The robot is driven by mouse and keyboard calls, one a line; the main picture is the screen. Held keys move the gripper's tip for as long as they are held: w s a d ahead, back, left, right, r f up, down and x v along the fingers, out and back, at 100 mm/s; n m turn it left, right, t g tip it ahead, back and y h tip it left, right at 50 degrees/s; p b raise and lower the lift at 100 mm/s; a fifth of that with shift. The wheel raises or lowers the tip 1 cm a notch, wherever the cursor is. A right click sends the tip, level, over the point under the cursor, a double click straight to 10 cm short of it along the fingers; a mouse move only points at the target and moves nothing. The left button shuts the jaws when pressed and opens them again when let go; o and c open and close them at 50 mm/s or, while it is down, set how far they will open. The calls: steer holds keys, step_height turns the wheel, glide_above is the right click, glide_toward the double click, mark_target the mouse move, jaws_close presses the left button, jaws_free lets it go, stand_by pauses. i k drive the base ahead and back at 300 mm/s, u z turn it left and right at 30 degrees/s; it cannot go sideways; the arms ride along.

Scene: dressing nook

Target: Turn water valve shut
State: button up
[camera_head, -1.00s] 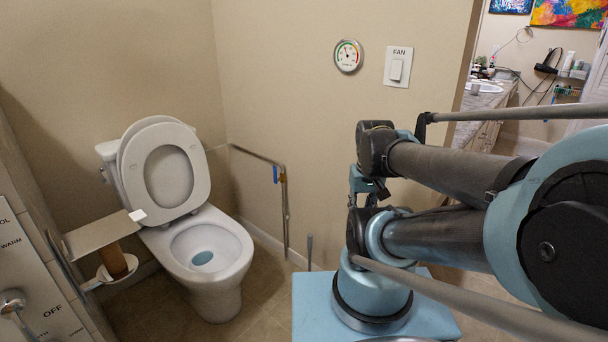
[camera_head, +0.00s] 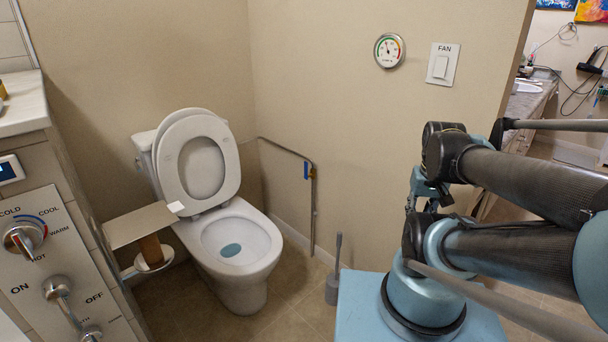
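A metal pipe (camera_head: 314,222) runs along the wall right of the toilet, bends near its top, and drops toward the floor. A small blue valve handle (camera_head: 307,170) sits on it just below the bend and stands about upright along the pipe. My gripper (camera_head: 424,200) appears to hang below the end of my folded arm at right, well apart from the valve. It is small, dark and partly covered by arm links, so its opening is unclear. No object shows in it.
The toilet (camera_head: 241,246) has its lid raised. A toilet brush (camera_head: 334,272) stands on the floor below the pipe. A paper holder with a shelf (camera_head: 139,223) juts out at left. A panel (camera_head: 45,262) with a knob and ON/OFF lever is left. Floor (camera_head: 286,309) before the pipe is clear.

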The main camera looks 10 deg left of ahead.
mark_target(306, 176)
steer(key=k, duration=1)
steer(key=u, duration=0.65)
steer(key=i, duration=1)
steer(key=z, duration=0.05)
